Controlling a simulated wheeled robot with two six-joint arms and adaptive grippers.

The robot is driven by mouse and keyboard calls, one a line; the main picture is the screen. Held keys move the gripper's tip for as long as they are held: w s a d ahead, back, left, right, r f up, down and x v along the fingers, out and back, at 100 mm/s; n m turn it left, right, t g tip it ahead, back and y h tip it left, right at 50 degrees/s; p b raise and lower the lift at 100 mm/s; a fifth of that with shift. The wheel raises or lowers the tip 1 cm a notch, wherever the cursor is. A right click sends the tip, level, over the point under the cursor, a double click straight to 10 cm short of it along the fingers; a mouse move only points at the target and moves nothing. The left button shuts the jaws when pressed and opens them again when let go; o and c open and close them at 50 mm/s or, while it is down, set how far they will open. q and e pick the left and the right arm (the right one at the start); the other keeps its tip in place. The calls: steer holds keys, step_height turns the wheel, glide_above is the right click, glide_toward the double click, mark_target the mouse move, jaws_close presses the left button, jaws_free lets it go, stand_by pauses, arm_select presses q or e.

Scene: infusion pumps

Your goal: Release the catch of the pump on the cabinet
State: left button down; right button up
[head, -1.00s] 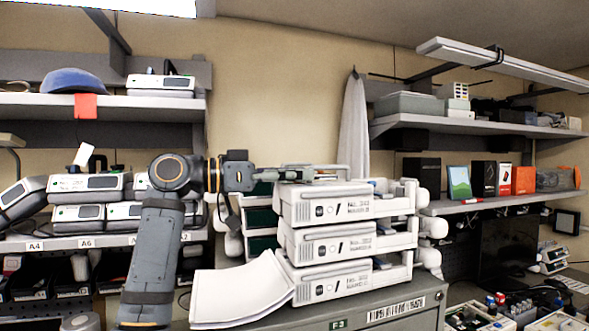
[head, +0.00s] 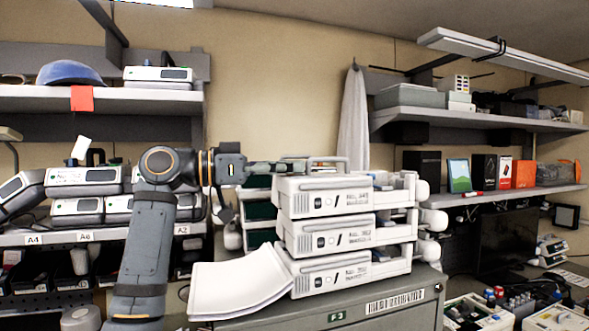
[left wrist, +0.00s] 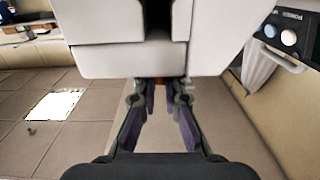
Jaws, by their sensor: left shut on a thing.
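Three white pumps are stacked on a grey cabinet (head: 400,288). The top pump (head: 350,190) has a light carrying handle (head: 341,160) at its top. In the head view my left gripper (head: 300,168) reaches in from the left, level with the top of this pump. In the left wrist view the fingers (left wrist: 160,90) converge at the lower edge of a large white body (left wrist: 120,62). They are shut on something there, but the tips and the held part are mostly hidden. I cannot make out the catch. My right gripper is out of view.
Open papers (head: 235,285) lie on the cabinet left of the stack. A shelf with more pumps (head: 75,210) stands at the left. A hanging white cloth (head: 354,120) is behind. A cluttered bench (head: 500,312) is at the right.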

arm_select(q)
steer(key=shift+s+a, duration=0.15)
steer(key=shift+a, duration=0.4)
steer(key=c, duration=1.4)
jaws_free()
steer(key=shift+s, duration=0.1)
steer(key=shift+a, duration=0.1)
steer(key=shift+a, duration=0.15)
steer(key=v, duration=1.1)
steer(key=shift+s+a, duration=0.15)
steer(key=shift+a, duration=0.15)
